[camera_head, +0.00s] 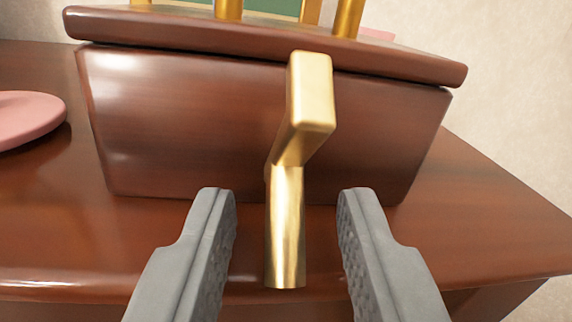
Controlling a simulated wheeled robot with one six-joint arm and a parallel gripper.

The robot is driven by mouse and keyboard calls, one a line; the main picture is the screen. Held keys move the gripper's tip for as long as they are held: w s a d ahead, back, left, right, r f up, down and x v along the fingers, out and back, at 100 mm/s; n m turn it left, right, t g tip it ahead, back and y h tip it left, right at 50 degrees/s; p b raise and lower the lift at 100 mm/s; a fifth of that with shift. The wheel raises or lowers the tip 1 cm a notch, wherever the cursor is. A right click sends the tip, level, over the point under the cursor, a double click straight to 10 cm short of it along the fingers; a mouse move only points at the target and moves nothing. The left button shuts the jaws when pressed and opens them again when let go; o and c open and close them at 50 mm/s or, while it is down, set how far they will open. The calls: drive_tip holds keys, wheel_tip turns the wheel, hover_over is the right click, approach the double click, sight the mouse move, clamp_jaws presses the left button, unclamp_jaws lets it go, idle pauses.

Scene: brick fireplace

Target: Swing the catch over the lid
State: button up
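A gold catch (310,92) is on the front of a dark brown wooden box (190,120). Its upper block reaches up across the seam to the edge of the lid (200,38). Its lower rod (285,225) hangs down toward me. The lid lies on the box, with a thin dark seam between them. My gripper (287,205) is open, with one grey finger on each side of the rod. Gaps show between both fingers and the rod. How the catch joins the box is hidden behind its block.
The box stands on a glossy brown wooden surface (50,235) with its front edge near me. A pink round object (28,118) lies at the left. Gold posts (347,18) and a green panel (272,6) rise above the lid. A pale wall (510,90) is behind.

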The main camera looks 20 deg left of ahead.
sight(323, 134)
drive_tip(key=shift+w+a, duration=0.2)
drive_tip(key=shift+w, duration=0.15)
clamp_jaws()
drive_tip(key=shift+r, duration=0.1)
drive_tip(key=shift+d+r+n+g+h, duration=0.15)
drive_tip(key=shift+r+g+h, duration=0.35)
drive_tip(key=shift+g, duration=0.35)
drive_tip(key=shift+a+r+n+g+h, duration=0.15)
drive_tip(key=shift+r+g+h, duration=0.25)
drive_tip(key=shift+g+h, duration=0.35)
drive_tip(key=shift+w+r+g+h, duration=0.1)
drive_tip(key=shift+r+g+h, duration=0.3)
drive_tip(key=shift+g, duration=0.35)
drive_tip(key=shift+w+r+g+h, duration=0.1)
drive_tip(key=shift+r+g+h, duration=0.3)
drive_tip(key=shift+g, duration=0.35)
drive_tip(key=shift+r+g, duration=0.1)
drive_tip(key=shift+g, duration=0.2)
unclamp_jaws()
